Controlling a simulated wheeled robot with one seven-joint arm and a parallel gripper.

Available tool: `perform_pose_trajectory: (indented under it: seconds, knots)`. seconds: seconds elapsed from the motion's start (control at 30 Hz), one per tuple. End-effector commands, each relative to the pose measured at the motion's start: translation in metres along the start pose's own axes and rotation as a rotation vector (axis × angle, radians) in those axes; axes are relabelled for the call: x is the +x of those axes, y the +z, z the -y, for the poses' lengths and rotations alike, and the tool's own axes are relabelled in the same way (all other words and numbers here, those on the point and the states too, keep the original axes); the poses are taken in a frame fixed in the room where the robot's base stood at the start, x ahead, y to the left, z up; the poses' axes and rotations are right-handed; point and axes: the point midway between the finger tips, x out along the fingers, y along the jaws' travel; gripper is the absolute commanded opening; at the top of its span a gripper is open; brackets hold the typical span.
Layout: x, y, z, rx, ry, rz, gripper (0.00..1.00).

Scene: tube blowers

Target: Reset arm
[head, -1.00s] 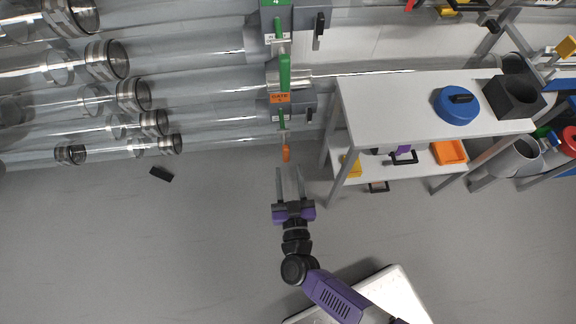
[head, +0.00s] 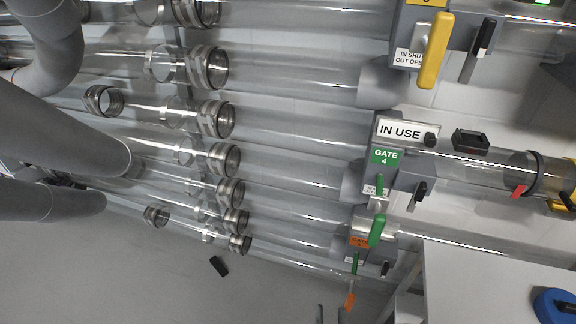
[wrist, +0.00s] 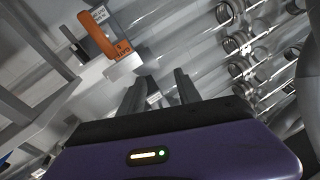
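My gripper (wrist: 162,90) shows in the wrist view with two grey fingers apart and nothing between them. In the head view only its fingertips (head: 330,314) show at the bottom edge; the rest of my arm is out of that frame. An orange gate handle (wrist: 96,36) with an orange label (wrist: 122,48) is beyond the fingers at upper left in the wrist view, apart from them. In the head view the orange handle (head: 349,300) hangs just above and right of the fingertips.
Clear tubes with metal collars (head: 222,158) run across the left and middle. Gate 4 (head: 385,158) has a green handle and an "IN USE" sign (head: 400,131). A yellow handle (head: 435,50) is above. A white table (head: 470,270) stands at lower right. A black piece (head: 219,266) lies on the floor.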

Motion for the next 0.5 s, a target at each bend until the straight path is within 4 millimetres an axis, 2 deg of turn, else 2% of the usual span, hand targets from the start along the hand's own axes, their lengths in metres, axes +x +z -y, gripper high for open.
perform_pose_trajectory:
  seconds: [0.03, 0.2, 0.5]
  knots:
    - [-0.012, -0.018, 0.002, 0.013, -0.021, 0.002, 0.40]
    - [-0.054, -0.070, 0.002, 0.032, -0.085, 0.035, 0.40]
    - [-0.135, -0.171, -0.018, -0.052, -0.101, 0.156, 0.40]
